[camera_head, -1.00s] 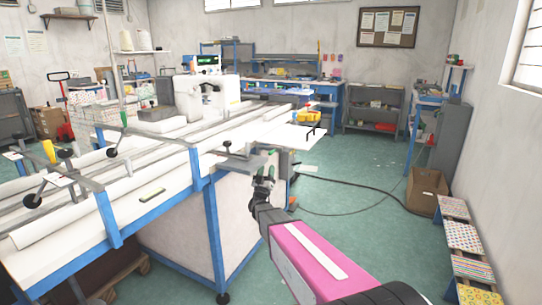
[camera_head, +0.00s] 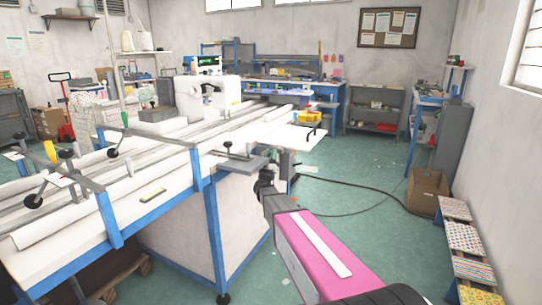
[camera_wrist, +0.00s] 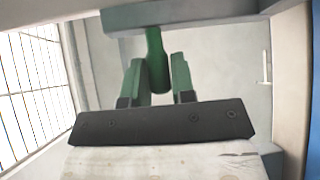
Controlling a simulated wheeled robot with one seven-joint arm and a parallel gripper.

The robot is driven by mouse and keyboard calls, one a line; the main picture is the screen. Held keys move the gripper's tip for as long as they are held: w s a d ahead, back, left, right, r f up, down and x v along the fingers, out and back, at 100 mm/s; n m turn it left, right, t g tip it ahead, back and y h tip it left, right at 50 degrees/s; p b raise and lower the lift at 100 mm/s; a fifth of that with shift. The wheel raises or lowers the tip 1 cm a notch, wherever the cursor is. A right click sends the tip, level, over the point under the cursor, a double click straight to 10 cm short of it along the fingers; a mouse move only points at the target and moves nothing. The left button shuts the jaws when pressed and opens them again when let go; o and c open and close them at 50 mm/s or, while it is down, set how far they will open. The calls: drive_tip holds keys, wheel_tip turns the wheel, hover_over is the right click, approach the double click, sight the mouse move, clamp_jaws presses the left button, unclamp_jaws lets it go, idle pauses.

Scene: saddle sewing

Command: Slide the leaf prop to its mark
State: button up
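The leaf prop seems to be the grey piece with a green handle (camera_wrist: 156,50) in the wrist view. The handle hangs from the grey underside (camera_wrist: 190,13). My gripper's (camera_wrist: 158,78) two green fingers stand on either side of the handle's lower end, with narrow gaps seeming to show. I cannot tell whether either finger touches it. In the head view my gripper (camera_head: 266,173) is just below the grey plate (camera_head: 242,161) at the table's end, and its fingers are mostly hidden. I see no clear mark for the prop.
The long white table (camera_head: 150,205) with blue legs and rails fills the left side. A white sewing machine (camera_head: 207,95) stands on it. A cable (camera_head: 365,187) lies on the green floor. A cardboard box (camera_head: 427,190) and patterned stools (camera_head: 467,240) stand at the right.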

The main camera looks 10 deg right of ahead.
clamp_jaws()
drive_tip(key=shift+w+d, duration=0.55)
drive_tip(key=shift+w, duration=0.25)
drive_tip(key=shift+w+d, duration=0.55)
drive_tip(key=shift+w, duration=0.2)
drive_tip(key=o, duration=0.5)
unclamp_jaws()
drive_tip(key=shift+o, duration=0.2)
drive_tip(key=shift+s, duration=0.1)
drive_tip(key=v, duration=1)
drive_tip(key=shift+s+f, duration=0.2)
drive_tip(key=shift+f, duration=0.15)
drive_tip(key=shift+a, duration=0.1)
